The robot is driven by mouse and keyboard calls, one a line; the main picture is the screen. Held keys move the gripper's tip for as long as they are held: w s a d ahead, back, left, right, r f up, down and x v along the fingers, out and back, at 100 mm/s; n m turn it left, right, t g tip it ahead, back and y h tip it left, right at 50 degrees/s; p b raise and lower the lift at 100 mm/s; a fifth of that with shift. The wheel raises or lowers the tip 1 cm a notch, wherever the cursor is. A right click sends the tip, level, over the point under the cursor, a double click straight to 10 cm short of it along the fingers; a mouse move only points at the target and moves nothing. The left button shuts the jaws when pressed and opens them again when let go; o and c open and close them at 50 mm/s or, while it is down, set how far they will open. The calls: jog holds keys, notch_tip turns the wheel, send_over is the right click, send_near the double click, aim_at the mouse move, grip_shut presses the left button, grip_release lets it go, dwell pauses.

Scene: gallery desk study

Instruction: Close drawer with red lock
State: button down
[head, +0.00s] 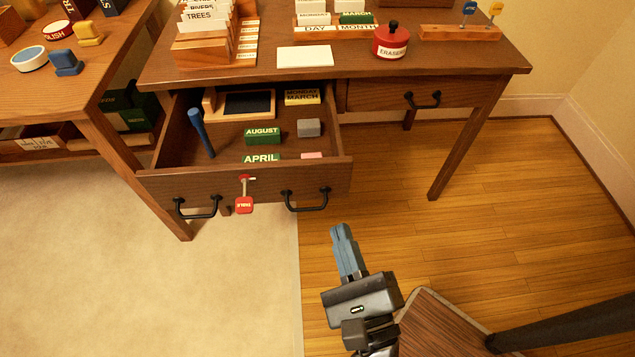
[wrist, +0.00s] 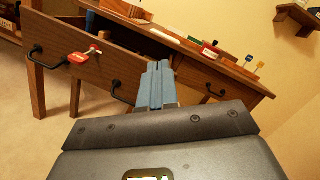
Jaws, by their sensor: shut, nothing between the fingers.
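The left desk drawer (head: 268,187) is pulled out in the head view, with two black handles on its front. A red lock (head: 244,204) with a key-like shank hangs at the middle of that front, between the handles. In the wrist view the drawer front (wrist: 75,62) is at the left, with the red lock (wrist: 80,58) on it. My gripper (head: 341,230) is shut and empty, with blue fingers. In the head view it is below and right of the drawer front, apart from it. In the wrist view the fingers (wrist: 157,68) overlap the drawer's right end.
The drawer holds green blocks (head: 262,134), a blue peg-like piece (head: 201,131) and a grey block (head: 308,127). The right drawer (head: 385,95) is shut. A red eraser pot (head: 391,40) and card boxes stand on the desk (head: 440,60).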

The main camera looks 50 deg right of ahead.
notch_tip(320, 180, down, 5)
jog(key=w+m+g+h, duration=0.2)
jog(key=w+m+g, duration=0.1)
jog(key=m, duration=0.6)
send_near(316, 167)
jog(key=x, duration=0.6)
jog(key=shift+w+d+r+p, duration=0.15)
jog(key=shift+w+d+p, duration=0.1)
jog(key=shift+d+p, duration=0.05)
jog(key=shift+w+d, duration=0.1)
jog(key=b+x, duration=0.1)
jog(key=x, duration=0.7)
jog(key=b+x, duration=0.1)
jog(key=x, duration=0.7)
jog(key=f+b+x, duration=0.1)
jog(key=x, duration=0.7)
jog(key=shift+w+d+f, duration=0.1)
jog(key=shift+d, duration=0.15)
